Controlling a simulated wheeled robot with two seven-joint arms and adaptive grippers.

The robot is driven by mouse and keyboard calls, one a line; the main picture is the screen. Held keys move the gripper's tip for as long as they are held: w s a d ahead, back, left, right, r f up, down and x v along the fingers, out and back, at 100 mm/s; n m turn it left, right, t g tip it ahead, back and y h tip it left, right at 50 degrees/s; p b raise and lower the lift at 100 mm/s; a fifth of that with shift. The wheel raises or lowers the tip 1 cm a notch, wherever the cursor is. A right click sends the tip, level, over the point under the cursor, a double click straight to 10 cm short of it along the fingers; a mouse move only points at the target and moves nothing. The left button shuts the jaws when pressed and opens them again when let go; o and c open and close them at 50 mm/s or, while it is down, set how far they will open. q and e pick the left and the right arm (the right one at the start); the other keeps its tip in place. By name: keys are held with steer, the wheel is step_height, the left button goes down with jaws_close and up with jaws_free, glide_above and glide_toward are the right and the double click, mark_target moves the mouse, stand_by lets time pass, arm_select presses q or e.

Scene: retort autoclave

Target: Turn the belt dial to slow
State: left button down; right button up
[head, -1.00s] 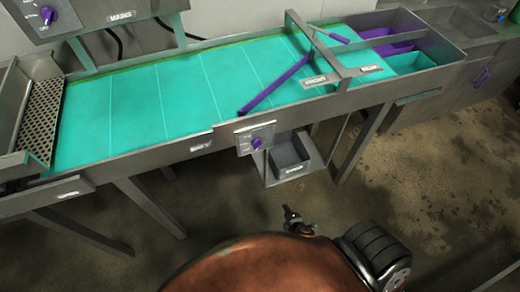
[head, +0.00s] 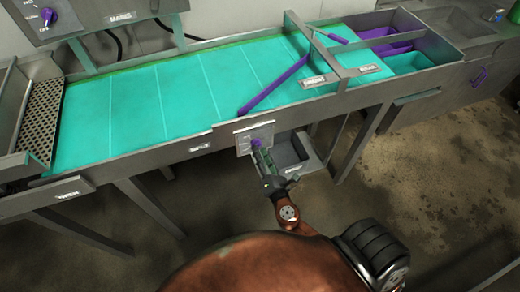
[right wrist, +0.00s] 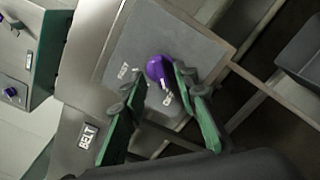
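The belt dial is a purple knob (head: 256,143) on a grey plate (head: 243,138) on the front of the conveyor. In the right wrist view the knob (right wrist: 158,69) is large, with a small pale mark toward its lower end. My right gripper (head: 262,158) is just in front of the dial. Its green fingers (right wrist: 156,88) are apart, one on each side of the knob's lower part. The right-hand finger is very close to the knob; I cannot tell whether they touch. My left gripper is not in view.
A grey bin (head: 294,150) on a low shelf is just right of my right gripper. The turquoise belt (head: 135,100) runs above the dial, with a purple bar (head: 272,86) across it. Another panel with a purple knob (head: 47,15) is at the upper left.

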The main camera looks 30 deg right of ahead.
steer(key=shift+x, duration=0.85)
steer(key=shift+c, duration=0.5)
jaws_close()
